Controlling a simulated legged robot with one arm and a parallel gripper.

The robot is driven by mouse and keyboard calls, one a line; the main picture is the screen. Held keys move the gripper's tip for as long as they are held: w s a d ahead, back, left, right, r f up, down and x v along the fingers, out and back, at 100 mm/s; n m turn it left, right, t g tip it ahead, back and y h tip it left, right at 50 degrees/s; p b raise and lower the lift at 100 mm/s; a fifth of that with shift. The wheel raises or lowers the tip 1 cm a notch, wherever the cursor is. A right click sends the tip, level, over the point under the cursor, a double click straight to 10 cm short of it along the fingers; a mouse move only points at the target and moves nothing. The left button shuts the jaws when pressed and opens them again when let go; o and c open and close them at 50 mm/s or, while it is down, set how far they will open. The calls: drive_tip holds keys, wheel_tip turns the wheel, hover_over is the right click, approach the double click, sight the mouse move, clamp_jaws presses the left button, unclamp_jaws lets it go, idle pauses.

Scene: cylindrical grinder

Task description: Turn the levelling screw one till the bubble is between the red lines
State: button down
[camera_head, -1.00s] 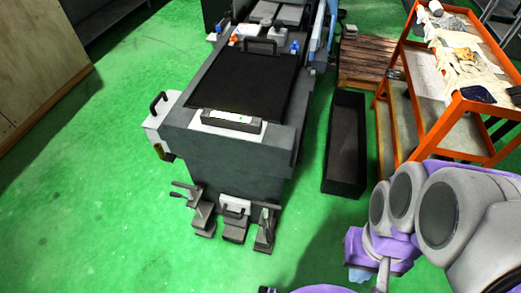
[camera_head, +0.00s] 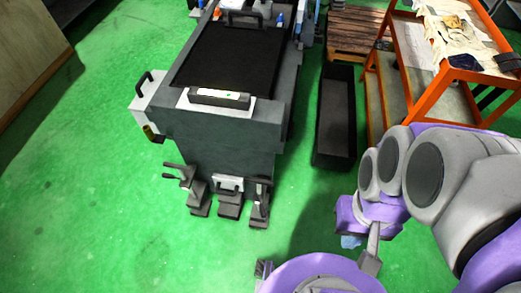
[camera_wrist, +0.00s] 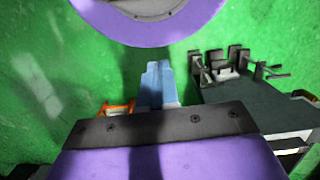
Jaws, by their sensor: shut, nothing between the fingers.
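A grey machine (camera_head: 220,138) with a black top stands at centre-left in the head view. A bar-shaped level (camera_head: 222,97) with a pale strip and a small green spot lies on its near edge. The bubble and red lines are too small to read. At the machine's near foot are three levelling screw units: left (camera_head: 190,187), middle (camera_head: 229,199) and right (camera_head: 260,203). Which is number one I cannot tell. They also show upper right in the wrist view (camera_wrist: 228,66). My gripper (camera_wrist: 153,68) has blue fingers, shut and empty, apart from the screws, to their right in the head view (camera_head: 350,241).
A long dark open bin (camera_head: 336,118) stands right of the machine. An orange trolley (camera_head: 432,100) with cloths and a wooden pallet (camera_head: 352,30) are beyond it. A wooden panel (camera_head: 25,50) is at far left. Green floor in front of and left of the machine is clear.

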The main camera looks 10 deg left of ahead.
sight(259, 180)
drive_tip(key=c, duration=1.8)
unclamp_jaws()
